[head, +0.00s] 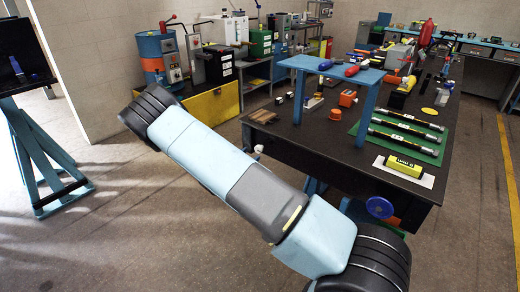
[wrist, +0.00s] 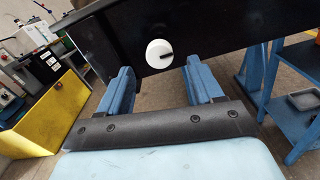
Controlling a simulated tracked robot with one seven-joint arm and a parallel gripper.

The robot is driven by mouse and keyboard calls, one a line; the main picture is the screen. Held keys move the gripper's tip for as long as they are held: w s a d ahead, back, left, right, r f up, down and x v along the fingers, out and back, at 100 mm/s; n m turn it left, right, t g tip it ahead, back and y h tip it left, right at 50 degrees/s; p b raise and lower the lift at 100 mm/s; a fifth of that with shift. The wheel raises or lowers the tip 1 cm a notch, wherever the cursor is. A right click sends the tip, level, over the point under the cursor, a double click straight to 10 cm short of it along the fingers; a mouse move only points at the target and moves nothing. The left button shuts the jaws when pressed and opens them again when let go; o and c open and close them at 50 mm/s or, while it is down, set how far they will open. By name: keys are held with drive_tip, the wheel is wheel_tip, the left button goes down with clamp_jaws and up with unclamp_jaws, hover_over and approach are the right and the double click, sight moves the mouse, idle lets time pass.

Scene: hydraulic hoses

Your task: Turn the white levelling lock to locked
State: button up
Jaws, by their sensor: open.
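The white levelling lock (wrist: 159,53) is a round white knob on the dark side face of the workbench (wrist: 220,30). A short dark mark runs from its middle toward the right. A small white shape at the bench's left edge in the head view (head: 258,149) looks like the same knob. My gripper (wrist: 160,68) is open, its two blue fingers apart to the left and right below the knob. The knob shows between and just beyond the fingertips, with nothing held. I cannot tell the exact gap to it. My gripper is not visible in the head view.
My arm crosses the head view in front of the bench. A yellow cabinet (wrist: 50,115) stands left in the wrist view, and a blue shelf stand (wrist: 290,85) stands right. A blue handwheel (head: 379,207) is on the bench's near end.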

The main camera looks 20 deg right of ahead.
sight(257, 151)
drive_tip(key=x, duration=0.8)
drive_tip(key=shift+w+d, duration=0.15)
drive_tip(key=shift+d, duration=0.05)
drive_tip(key=c, duration=1)
drive_tip(key=shift+a, duration=0.25)
drive_tip(key=shift+c, duration=0.3)
drive_tip(key=shift+d, duration=0.15)
